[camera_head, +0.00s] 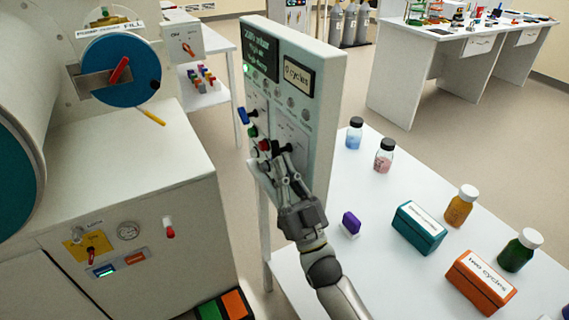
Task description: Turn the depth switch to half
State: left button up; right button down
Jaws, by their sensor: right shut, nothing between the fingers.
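The upright grey control panel (318,130) stands at the near edge of the white table. A black knob (281,149) sticks out low on its face, beside a red button (265,145). The label "depth" is too small to read, so I cannot tell for sure that this knob is the depth switch, nor its setting. My right gripper (273,168) is shut and empty, its fingertips just below the black knob. I cannot tell whether they touch it. My left gripper is out of view.
A blue knob (247,115) and a green button (253,132) sit higher on the panel. Right of my arm are a purple block (350,223), a teal box (418,229), an orange box (480,282) and several bottles. A large white machine (130,190) stands left.

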jog(key=shift+f, duration=0.15)
jog(key=v, duration=0.7)
notch_tip(320, 180, up, 5)
jog(key=p, duration=0.6)
jog(key=s+d+g+h+b, duration=0.1)
jog(key=s+d+g, duration=0.1)
jog(key=s+d, duration=0.3)
jog(key=w+a+r+p, duration=0.3)
jog(key=w+a, duration=0.4)
jog(key=w, duration=0.3)
jog(key=shift+w+p, duration=0.2)
jog(key=shift+p, duration=0.35)
jog(key=shift+a, duration=0.1)
